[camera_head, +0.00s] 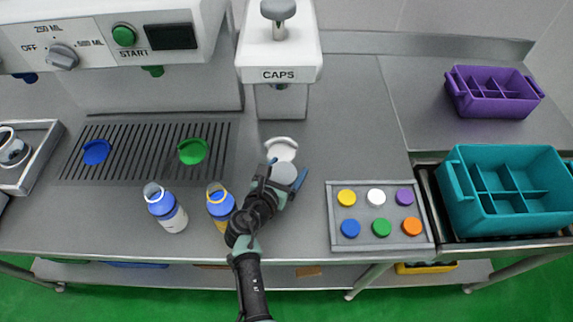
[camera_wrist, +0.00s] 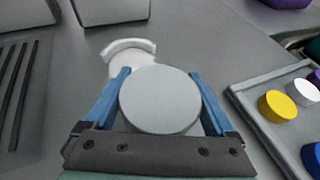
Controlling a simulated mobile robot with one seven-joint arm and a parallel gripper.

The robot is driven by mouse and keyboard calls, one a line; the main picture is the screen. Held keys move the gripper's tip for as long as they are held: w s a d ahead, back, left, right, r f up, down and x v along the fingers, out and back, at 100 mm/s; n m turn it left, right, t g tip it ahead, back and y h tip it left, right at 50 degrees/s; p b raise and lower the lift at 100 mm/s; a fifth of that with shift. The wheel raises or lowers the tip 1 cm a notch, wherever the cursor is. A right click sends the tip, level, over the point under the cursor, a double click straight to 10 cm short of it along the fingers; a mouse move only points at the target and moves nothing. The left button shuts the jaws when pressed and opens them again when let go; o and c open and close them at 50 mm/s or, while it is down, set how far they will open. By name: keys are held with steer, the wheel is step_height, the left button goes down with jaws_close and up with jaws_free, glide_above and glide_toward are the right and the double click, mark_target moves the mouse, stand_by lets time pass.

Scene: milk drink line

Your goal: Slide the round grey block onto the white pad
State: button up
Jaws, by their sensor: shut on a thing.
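The round grey block (camera_head: 284,174) is between the blue fingers of my gripper (camera_head: 284,176), at the middle of the counter. In the wrist view the grey block (camera_wrist: 160,100) fills the space between the two fingers (camera_wrist: 160,95), which are shut on it. The white pad (camera_head: 281,149) lies just beyond the block, below the CAPS press. In the wrist view the pad (camera_wrist: 130,55) shows a raised curved rim on its far side. The block hides the pad's near part there. I cannot tell whether the block's edge overlaps the pad.
A grey tray (camera_head: 380,243) with several coloured caps lies to the right. The CAPS press (camera_head: 279,75) stands behind the pad. A teal crate (camera_head: 510,190) and a purple crate (camera_head: 492,105) are at the right.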

mark_target(286, 166)
steer(key=o, duration=1.3)
step_height(286, 166, up, 10)
steer(key=p, duration=0.3)
steer(key=shift+f, duration=0.2)
steer(key=shift+a+r+p, duration=0.1)
steer(key=shift+r+p, duration=0.1)
steer(key=shift+p, duration=0.1)
steer(key=shift+s+a+p, duration=0.4)
steer(key=shift+s+p, duration=0.1)
steer(key=shift+s, duration=0.4)
steer(key=shift+s+a+p, duration=0.4)
steer(key=shift+s+p, duration=0.05)
steer(key=shift+s, duration=0.5)
steer(key=shift+s+a+p, duration=0.4)
steer(key=shift+s+p, duration=0.1)
steer(key=shift+s, duration=0.4)
steer(key=shift+s+a, duration=0.15)
steer(key=shift+s, duration=0.3)
